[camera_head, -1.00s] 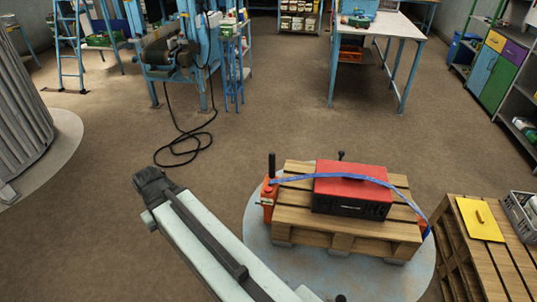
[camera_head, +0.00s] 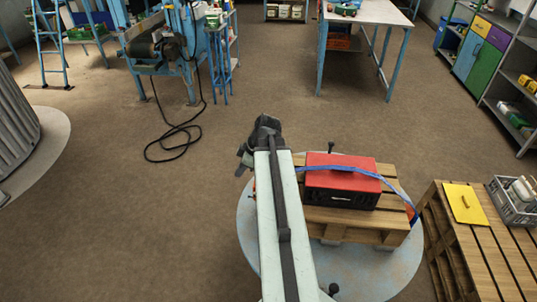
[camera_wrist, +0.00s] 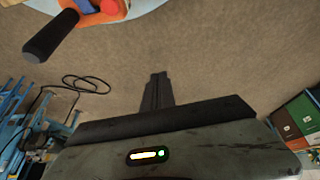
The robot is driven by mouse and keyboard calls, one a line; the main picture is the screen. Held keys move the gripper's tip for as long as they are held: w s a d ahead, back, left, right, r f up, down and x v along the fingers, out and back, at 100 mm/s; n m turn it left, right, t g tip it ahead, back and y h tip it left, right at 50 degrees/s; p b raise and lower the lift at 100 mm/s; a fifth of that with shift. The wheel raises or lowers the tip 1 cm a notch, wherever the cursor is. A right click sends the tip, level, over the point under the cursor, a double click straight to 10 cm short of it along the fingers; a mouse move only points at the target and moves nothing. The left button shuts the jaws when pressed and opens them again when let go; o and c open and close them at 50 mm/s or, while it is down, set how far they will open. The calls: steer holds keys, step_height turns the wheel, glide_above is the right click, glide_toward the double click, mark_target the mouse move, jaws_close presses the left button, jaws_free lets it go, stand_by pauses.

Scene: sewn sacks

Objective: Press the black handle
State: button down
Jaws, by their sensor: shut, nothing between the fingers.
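The black handle (camera_wrist: 50,35) is a rounded bar at the upper left of the wrist view. It is attached to an orange body (camera_wrist: 98,14) with a small red knob (camera_wrist: 110,6), partly cut off by the top edge. My gripper (camera_wrist: 158,78) points up the middle of the wrist view with its dark fingers together and empty. It is apart from the handle, which is to its upper left in that view. In the head view my arm hides the handle and most of the orange body beside the pallet.
A wooden pallet (camera_head: 335,219) on a round pale blue base (camera_head: 350,275) carries a red-topped black box (camera_head: 342,180) under a blue strap (camera_head: 375,175). Another pallet (camera_head: 450,235) holds a yellow plate (camera_head: 464,203) and a crate (camera_head: 515,206). A black cable (camera_head: 175,140) lies on open floor.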

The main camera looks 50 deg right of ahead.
steer(key=s+d+r+n+t, duration=0.1)
steer(key=s+d+r, duration=0.1)
steer(key=s+d, duration=0.3)
steer(key=s+d+r+n+t+h, duration=0.1)
steer(key=s+d, duration=0.3)
steer(key=d, duration=0.5)
steer(key=shift+s+d+r+n+t+p, duration=0.25)
steer(key=shift+s+r+n+t+p, duration=0.15)
steer(key=shift+n, duration=0.2)
steer(key=shift+w, duration=0.1)
steer(key=w+d+f+b, duration=0.1)
steer(key=w+f+b, duration=0.6)
steer(key=w+f, duration=0.1)
steer(key=shift+w+d+b, duration=0.15)
steer(key=shift+w+b, duration=0.25)
steer(key=shift+w, duration=0.3)
